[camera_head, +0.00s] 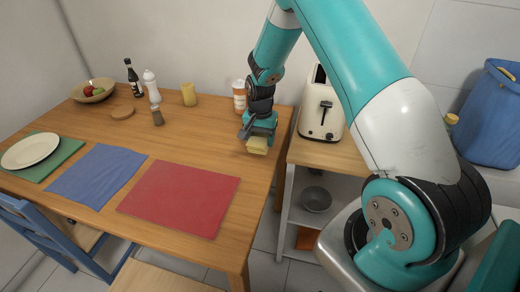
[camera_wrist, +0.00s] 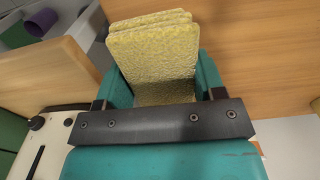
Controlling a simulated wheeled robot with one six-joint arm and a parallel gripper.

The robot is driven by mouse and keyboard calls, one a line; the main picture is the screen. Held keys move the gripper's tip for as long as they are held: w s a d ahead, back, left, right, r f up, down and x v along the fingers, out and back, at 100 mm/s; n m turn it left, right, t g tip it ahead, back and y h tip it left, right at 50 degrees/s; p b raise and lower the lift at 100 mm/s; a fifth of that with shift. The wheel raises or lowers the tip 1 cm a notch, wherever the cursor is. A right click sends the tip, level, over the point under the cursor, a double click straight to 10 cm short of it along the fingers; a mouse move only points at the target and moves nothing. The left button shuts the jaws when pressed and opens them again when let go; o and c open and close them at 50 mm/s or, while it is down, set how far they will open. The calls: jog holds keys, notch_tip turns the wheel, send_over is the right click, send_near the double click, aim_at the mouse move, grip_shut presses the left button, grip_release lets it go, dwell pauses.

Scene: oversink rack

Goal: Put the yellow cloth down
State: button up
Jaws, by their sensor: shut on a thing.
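The yellow cloth (camera_wrist: 155,55) looks like a folded, rough-textured pad in the wrist view. My gripper (camera_wrist: 160,95) is shut on it, with a teal finger on each side. In the head view the cloth (camera_head: 257,145) shows as a small pale yellow block under my gripper (camera_head: 258,134). It is at the right end of the wooden table (camera_head: 262,190). I cannot tell whether it touches the tabletop.
A white and orange jar (camera_head: 239,95) stands close behind my gripper. A toaster (camera_head: 321,108) stands on the shelf unit to the right. A red placemat (camera_head: 180,198) lies to the front left. Bare tabletop lies between mat and gripper.

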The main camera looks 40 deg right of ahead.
jog(key=shift+f, duration=2.6)
jog(key=o, duration=0.9)
jog(key=shift+f, duration=0.1)
